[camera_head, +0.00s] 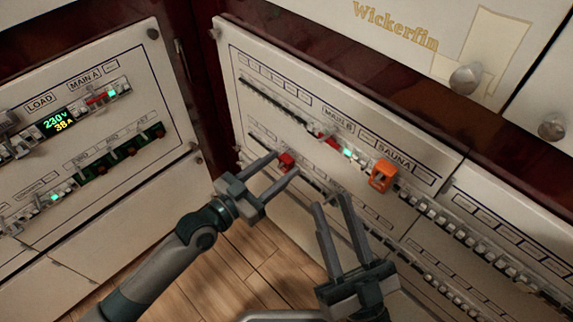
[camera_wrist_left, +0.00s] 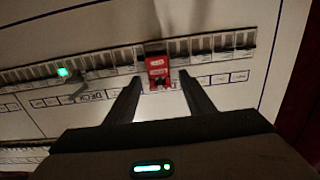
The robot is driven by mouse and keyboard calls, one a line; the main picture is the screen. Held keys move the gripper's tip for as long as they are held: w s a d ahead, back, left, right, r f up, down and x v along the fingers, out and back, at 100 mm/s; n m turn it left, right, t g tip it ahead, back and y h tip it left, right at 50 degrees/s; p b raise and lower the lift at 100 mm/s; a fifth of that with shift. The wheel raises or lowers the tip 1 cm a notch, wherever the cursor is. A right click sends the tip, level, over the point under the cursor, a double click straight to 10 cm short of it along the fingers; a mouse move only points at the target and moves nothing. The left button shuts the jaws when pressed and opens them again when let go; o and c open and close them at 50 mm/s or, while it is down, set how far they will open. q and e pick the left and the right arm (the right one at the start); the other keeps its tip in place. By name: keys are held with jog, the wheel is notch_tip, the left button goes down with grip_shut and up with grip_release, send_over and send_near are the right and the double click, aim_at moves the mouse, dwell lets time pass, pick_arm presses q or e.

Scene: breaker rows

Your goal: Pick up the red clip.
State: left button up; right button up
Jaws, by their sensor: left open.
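The red clip (camera_head: 286,160) sits on the lower breaker row of the middle panel. In the left wrist view the red clip (camera_wrist_left: 158,70) has pale label marks and stands out from the row. My left gripper (camera_head: 286,163) is open, with its fingertips to either side of the clip. In the left wrist view, gaps show between the clip and both fingers of my left gripper (camera_wrist_left: 160,77). I cannot tell how far the tips reach in depth. My right gripper (camera_head: 331,201) has its fingers apart with nothing between them, lower right of the clip.
An orange clip (camera_head: 381,175) sits on the upper row near the SAUNA label. A red switch (camera_head: 330,141) is by MAIN B. The left panel (camera_head: 140,62) carries a lit display. Round knobs (camera_head: 466,79) stick out above. Wooden floor (camera_head: 235,255) lies below.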

pick_arm(q)
jog(key=shift+w+d, duration=0.4)
pick_arm(e)
jog(key=shift+s+r, duration=0.15)
jog(key=shift+r, duration=0.05)
pick_arm(q)
jog(key=c, duration=1.1)
jog(key=shift+r, duration=0.1)
pick_arm(e)
jog(key=shift+f, duration=0.1)
